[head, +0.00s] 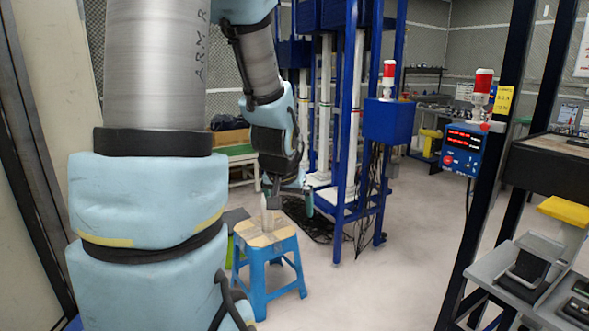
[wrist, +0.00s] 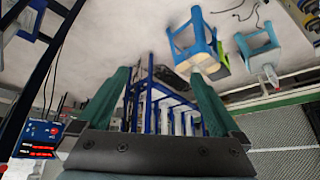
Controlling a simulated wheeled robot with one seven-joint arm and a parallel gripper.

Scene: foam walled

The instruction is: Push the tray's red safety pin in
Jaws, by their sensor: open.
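My gripper (head: 288,190) hangs in the head view at the end of my arm, in front of a blue stool with a wooden top. In the wrist view my gripper (wrist: 158,75) shows two green fingers spread wide with nothing between them. A grey tray-like surface (head: 487,263) with dark devices on it stands at the lower right of the head view, well apart from my gripper. I cannot tell whether it is the task's tray. I cannot make out a red safety pin in either view.
The blue stool (head: 266,240) bears a small pale upright object. Blue frames (head: 350,120) with cables below stand behind. A blue control box (head: 462,150) with red displays hangs on a dark post at the right. Open floor (head: 390,275) lies in the middle.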

